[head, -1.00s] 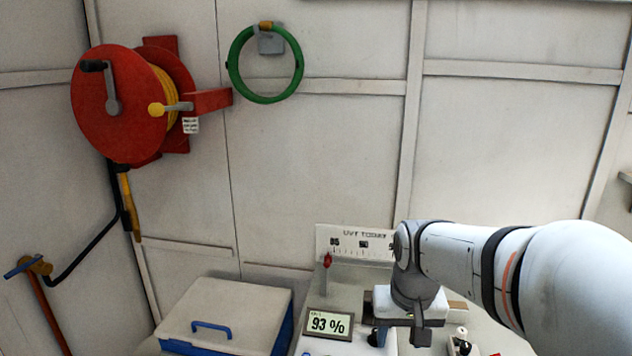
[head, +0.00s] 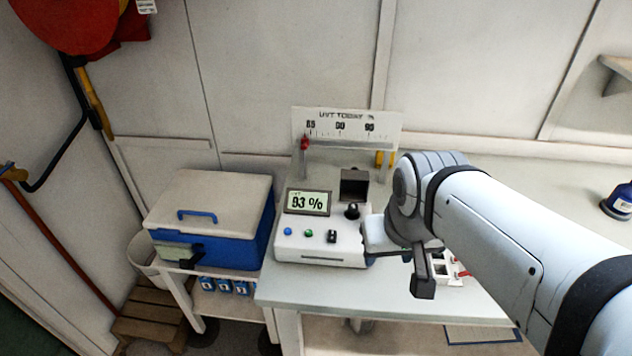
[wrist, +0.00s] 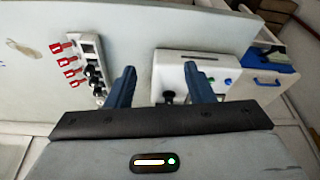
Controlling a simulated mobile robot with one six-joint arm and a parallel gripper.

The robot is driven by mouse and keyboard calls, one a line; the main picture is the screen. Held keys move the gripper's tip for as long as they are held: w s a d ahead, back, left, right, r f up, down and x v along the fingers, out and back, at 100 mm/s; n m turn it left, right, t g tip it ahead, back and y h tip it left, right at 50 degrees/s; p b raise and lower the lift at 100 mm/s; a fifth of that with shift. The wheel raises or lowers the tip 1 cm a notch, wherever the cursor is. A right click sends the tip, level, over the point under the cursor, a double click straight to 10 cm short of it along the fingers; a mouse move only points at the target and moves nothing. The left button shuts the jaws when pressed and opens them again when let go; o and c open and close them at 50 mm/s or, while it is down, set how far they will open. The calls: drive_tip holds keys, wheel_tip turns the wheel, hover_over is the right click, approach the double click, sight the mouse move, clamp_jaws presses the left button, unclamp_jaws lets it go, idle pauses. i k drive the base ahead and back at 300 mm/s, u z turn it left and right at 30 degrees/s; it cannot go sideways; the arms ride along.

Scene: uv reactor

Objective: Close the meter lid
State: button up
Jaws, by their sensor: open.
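The meter (head: 320,245) is a white box on the table, with a display reading 93 % and a row of small buttons. A dark square flap (head: 354,184), which looks like its lid, stands raised at the meter's right rear, behind a black knob (head: 352,211). In the wrist view the meter (wrist: 205,70) lies beyond my fingers; I cannot make out the lid there. My gripper (wrist: 160,80) is open and empty. In the head view my gripper (head: 402,268) is just right of the meter, its fingers partly hidden by my wrist.
A blue cooler (head: 225,240) with a pale top stands left of the table (head: 350,300). A scale board (head: 345,123) stands behind the meter. A small rack (wrist: 92,60) with red-handled pieces sits near my gripper. The table's right side has free room.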

sight(354, 182)
drive_tip(key=z, duration=1.2)
drive_tip(key=k, duration=0.95)
drive_tip(key=u, duration=0.8)
drive_tip(key=i, duration=1)
drive_tip(key=u, duration=0.05)
